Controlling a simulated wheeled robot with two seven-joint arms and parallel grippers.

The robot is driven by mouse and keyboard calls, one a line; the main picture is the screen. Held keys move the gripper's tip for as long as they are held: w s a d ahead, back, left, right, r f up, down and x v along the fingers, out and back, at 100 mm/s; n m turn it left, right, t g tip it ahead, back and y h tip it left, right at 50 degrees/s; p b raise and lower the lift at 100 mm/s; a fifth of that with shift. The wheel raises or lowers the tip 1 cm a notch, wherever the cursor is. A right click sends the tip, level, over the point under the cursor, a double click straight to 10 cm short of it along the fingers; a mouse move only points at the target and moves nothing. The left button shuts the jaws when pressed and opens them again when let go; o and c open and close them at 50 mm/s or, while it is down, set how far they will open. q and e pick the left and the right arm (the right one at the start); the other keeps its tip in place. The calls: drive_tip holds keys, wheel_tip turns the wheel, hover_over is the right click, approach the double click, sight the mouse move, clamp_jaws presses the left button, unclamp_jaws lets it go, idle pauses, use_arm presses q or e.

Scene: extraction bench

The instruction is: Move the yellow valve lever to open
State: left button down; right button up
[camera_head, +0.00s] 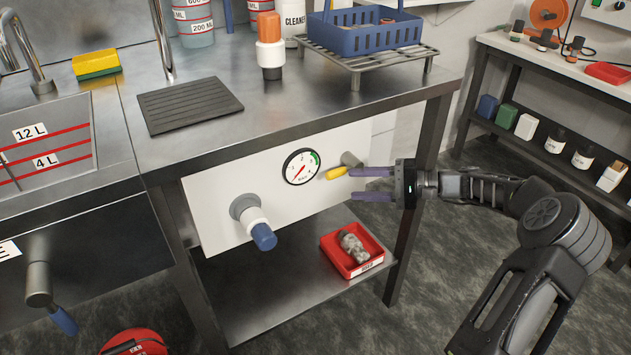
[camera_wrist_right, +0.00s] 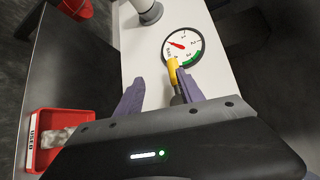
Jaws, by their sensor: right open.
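The yellow valve lever (camera_head: 336,173) sits on a grey valve stub (camera_head: 351,159) at the right of the white panel (camera_head: 225,185). It slants slightly, its free end pointing left toward the gauge. My right gripper (camera_head: 352,184) comes in from the right, open, its purple fingertips close to the lever. In the wrist view the lever (camera_wrist_right: 173,72) lies just inside the right-hand finger of the gripper (camera_wrist_right: 160,80), pointing toward the gauge. I cannot tell whether they touch. The stub is partly hidden by that finger. My left gripper is not in view.
A round pressure gauge (camera_head: 301,167) with a red needle is left of the lever. A blue-ended knob (camera_head: 262,236) sticks out further left. A red tray (camera_head: 352,268) stands on the shelf below. The bench edge (camera_head: 300,125) overhangs the panel.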

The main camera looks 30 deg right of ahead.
sight(344, 174)
drive_tip(key=shift+w+d+r+t, duration=0.2)
drive_tip(key=shift+d+r+t, duration=0.1)
drive_tip(key=shift+d+r, duration=0.7)
drive_tip(key=shift+r, duration=0.1)
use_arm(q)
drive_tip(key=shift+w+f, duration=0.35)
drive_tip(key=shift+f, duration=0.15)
use_arm(e)
drive_tip(key=shift+s, duration=0.1)
drive_tip(key=shift+w+a+f+b, duration=0.2)
drive_tip(key=shift+w+a+b, duration=0.15)
drive_tip(key=shift+w+a, duration=0.15)
drive_tip(key=b+x, duration=0.1)
drive_tip(key=x, duration=0.4)
drive_tip(key=shift+w+a+b, duration=0.35)
drive_tip(key=shift+w+a, duration=0.15)
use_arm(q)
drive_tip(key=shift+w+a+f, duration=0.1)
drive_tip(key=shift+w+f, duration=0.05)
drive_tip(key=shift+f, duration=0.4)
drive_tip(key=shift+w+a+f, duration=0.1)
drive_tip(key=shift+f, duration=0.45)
use_arm(e)
drive_tip(key=shift+c, duration=0.6)
